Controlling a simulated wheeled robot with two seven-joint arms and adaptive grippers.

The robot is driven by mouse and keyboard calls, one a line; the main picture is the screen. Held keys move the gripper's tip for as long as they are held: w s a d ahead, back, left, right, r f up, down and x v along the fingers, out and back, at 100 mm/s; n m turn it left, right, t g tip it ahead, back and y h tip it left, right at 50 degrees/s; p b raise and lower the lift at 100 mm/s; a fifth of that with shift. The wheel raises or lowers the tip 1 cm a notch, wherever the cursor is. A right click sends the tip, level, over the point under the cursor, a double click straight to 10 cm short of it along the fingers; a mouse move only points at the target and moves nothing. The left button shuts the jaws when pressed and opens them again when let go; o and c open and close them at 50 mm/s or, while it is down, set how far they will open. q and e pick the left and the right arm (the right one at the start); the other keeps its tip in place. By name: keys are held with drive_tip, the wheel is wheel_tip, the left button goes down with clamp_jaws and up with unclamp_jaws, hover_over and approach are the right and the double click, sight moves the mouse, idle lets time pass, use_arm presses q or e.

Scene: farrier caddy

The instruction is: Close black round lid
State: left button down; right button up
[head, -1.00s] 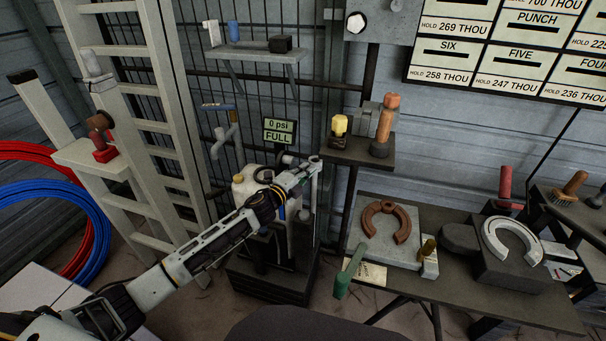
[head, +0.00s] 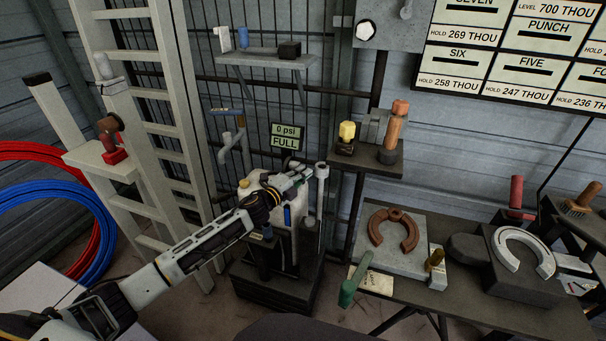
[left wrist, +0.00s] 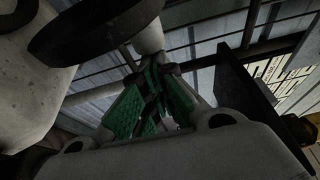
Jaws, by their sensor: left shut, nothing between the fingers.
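A dark round disc (left wrist: 95,30), which looks like the black round lid, fills the upper left of the left wrist view beside a pale rounded body. I cannot tell from this view how far it is closed. In the head view I cannot make the lid out; my left gripper and wrist cover part of the white jug (head: 245,188). My left gripper (head: 304,174) is shut and empty, over the jug's right side and just left of a grey upright post (head: 322,190). Its green-padded fingers (left wrist: 153,82) show together in the left wrist view. My right gripper is out of view.
A "0 psi FULL" sign (head: 286,137) stands behind the jug. A dark shelf (head: 360,160) with a yellow-topped item is to the right. A workbench (head: 440,300) with horseshoes is further right. A ladder (head: 160,110) and hose coils (head: 45,215) are at left.

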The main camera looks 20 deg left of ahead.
use_arm(q)
drive_tip(key=shift+a+r, duration=0.15)
drive_tip(key=a+n+t+y, duration=0.1)
drive_tip(key=a+n, duration=0.4)
drive_tip(key=n, duration=0.1)
drive_tip(key=a+n+t+y+p, duration=0.1)
drive_tip(key=a+n+t+y, duration=0.1)
drive_tip(key=a+n, duration=0.3)
drive_tip(key=a+n+t+y, duration=0.1)
drive_tip(key=a+n, duration=0.3)
drive_tip(key=n, duration=0.5)
drive_tip(key=shift+w+a+f+t+y, duration=0.25)
drive_tip(key=shift+a+f+t+y, duration=0.15)
drive_tip(key=shift+t, duration=0.1)
drive_tip(key=shift+a+f+n+y, duration=0.4)
drive_tip(key=shift+f+n, duration=0.05)
drive_tip(key=shift+n, duration=0.55)
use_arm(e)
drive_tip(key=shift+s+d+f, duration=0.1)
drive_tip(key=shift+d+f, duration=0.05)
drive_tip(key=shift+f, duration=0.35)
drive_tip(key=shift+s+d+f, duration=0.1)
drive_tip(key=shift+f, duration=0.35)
use_arm(q)
drive_tip(key=shift+r, duration=0.1)
